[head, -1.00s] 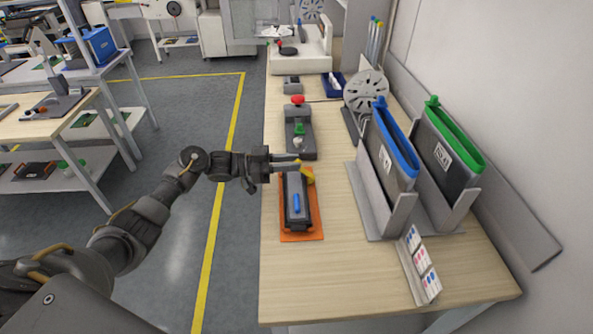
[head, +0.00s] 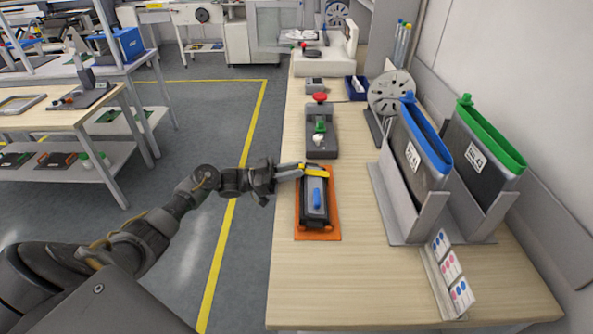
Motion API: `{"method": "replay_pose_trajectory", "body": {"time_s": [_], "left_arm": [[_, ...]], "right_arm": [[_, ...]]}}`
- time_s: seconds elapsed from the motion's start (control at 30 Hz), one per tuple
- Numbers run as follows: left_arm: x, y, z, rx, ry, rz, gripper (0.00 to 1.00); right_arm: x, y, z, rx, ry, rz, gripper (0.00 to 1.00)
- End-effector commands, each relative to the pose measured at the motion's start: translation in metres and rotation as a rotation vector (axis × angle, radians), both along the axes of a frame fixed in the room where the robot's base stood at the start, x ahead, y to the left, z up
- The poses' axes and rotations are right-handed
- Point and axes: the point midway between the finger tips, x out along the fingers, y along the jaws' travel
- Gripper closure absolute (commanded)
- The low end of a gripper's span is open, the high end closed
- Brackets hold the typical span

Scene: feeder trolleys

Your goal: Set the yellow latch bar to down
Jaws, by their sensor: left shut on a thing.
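The yellow latch bar (head: 317,173) lies across the far end of a dark box-shaped device with a blue handle (head: 317,200). The device sits on an orange base plate (head: 333,222) on the wooden bench. My left gripper (head: 302,170) reaches in from the left and is shut on the latch bar near its left end. The fingertips partly hide that end. The bar looks roughly level and close to the device's top; I cannot tell whether it is fully seated. My right gripper is not in view.
Behind the device stands a grey control box (head: 321,143) with a red button and a green part. To the right, grey holders carry a blue-rimmed bin (head: 424,150) and a green-rimmed bin (head: 480,150). The bench front (head: 360,290) is clear.

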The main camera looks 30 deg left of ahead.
Motion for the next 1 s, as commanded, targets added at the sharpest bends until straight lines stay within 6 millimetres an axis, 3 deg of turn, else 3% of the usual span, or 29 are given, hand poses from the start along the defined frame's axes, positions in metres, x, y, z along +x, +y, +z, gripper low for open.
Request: {"method": "replay_pose_trajectory", "body": {"time_s": [0.03, 0.47, 0.5, 0.6, 1.0], "left_arm": [[-0.0023, -0.002, -0.0103, 0.007, 0.022, -0.003, 1.0], [-0.0035, -0.0027, -0.0127, 0.006, 0.028, -0.007, 1.0], [-0.0035, -0.0027, -0.0126, 0.005, 0.027, -0.007, 0.75], [-0.0034, -0.0024, -0.0121, 0.006, 0.026, -0.005, 0.62], [-0.005, 0.0049, -0.0096, 0.004, 0.014, -0.002, 0.6]], "right_arm": [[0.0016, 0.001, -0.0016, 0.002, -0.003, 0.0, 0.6], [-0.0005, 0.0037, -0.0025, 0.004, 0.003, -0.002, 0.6], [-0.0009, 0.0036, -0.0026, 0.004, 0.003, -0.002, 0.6], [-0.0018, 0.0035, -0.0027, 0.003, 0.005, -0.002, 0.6], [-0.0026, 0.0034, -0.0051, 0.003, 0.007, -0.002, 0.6]]}}
